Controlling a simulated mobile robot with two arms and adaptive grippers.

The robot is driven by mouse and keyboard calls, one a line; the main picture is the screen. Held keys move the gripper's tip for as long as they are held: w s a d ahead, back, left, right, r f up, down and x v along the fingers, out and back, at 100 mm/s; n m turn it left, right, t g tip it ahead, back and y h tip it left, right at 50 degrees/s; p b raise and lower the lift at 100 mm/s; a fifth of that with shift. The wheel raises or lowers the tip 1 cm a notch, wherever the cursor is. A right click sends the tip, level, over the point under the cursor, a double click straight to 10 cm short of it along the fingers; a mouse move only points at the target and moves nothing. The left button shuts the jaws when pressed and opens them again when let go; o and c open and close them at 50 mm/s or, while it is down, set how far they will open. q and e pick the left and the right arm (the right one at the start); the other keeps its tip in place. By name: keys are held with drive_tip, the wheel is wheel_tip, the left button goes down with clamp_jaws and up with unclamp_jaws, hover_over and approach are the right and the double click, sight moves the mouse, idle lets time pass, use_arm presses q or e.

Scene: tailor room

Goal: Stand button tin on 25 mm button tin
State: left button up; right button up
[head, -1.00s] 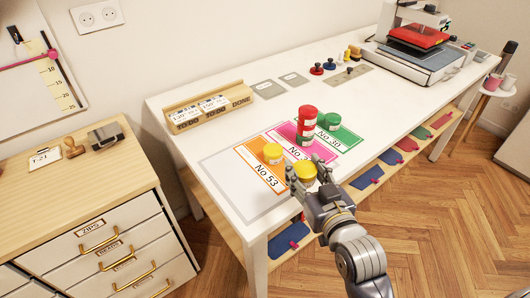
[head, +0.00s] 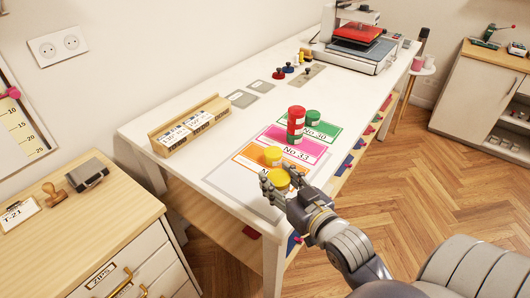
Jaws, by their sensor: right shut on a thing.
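My right gripper (head: 281,184) is shut on a yellow tin (head: 280,179) at the front of the white table. A second yellow tin (head: 272,154) stands on the orange card (head: 245,156), just behind the held tin in the picture. I cannot tell the gap between them or the held tin's height. A green tin (head: 313,117) stands on the green card (head: 330,132), marked No 30. The tins' size labels are too small to read. My left gripper is out of view.
A wooden card holder (head: 190,127) stands at the table's back left. Grey plates (head: 243,99) and small knobbed pieces (head: 290,67) lie farther along. A red-and-grey press (head: 358,46) fills the far end. A drawer cabinet (head: 100,225) stands at the left.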

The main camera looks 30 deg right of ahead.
drive_tip(key=d+r, duration=0.1)
drive_tip(key=d, duration=0.3)
drive_tip(key=p, duration=0.3)
hover_over(273, 152)
drive_tip(key=shift+d+f, duration=0.15)
drive_tip(key=shift+f, duration=0.45)
wheel_tip(273, 152, down, 3)
drive_tip(key=shift+r+p, duration=0.1)
drive_tip(key=shift+p, duration=0.2)
drive_tip(key=shift+f, duration=0.35)
drive_tip(key=shift+f, duration=0.15)
drive_tip(key=o, duration=1.1)
